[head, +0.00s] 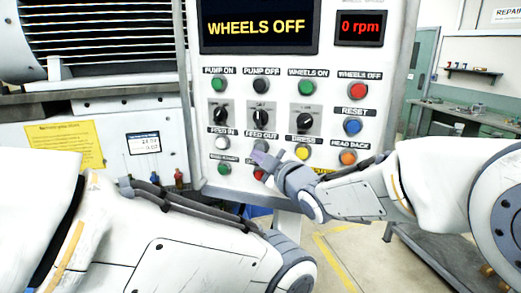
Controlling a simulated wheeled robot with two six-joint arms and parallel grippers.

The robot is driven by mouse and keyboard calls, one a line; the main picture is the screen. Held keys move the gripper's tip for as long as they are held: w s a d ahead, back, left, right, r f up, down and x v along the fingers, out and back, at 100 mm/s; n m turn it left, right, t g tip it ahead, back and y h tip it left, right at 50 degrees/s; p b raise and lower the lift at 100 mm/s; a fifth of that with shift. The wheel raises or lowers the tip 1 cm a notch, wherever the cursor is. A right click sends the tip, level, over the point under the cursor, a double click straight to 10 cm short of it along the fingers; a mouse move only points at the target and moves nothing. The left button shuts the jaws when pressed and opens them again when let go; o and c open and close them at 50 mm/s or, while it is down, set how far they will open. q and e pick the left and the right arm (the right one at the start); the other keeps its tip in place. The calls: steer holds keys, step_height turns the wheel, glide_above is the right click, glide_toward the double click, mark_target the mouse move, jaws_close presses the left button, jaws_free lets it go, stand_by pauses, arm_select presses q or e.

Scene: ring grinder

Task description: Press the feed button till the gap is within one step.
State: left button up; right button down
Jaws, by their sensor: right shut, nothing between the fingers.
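The control panel (205,185) faces me. The white button (222,143) sits under the FEED IN label. A pale button (261,145) under the FEED OUT label is partly hidden by my right gripper (260,158). That gripper is shut and empty, its tips in front of the panel just below the FEED OUT label; I cannot tell if they touch it. The large screen (258,27) reads WHEELS OFF and the small red display (359,28) reads 0 rpm. I see no gap reading. My left arm crosses the lower left, its gripper out of view.
A yellow button (303,152) and an orange HEAD BACK button (348,157) lie right of my right gripper's tips. A red button (258,174) lies just below them, partly covered. Three dark knobs are above. A yellow notice (65,143) is at left, a workbench (465,122) at right.

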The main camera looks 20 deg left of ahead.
steer(key=shift+w, duration=0.15)
steer(key=shift+w, duration=0.2)
stand_by(0.3)
steer(key=shift+w, duration=0.55)
stand_by(0.6)
stand_by(0.4)
steer(key=shift+s+b, duration=0.85)
steer(key=shift+s, duration=0.1)
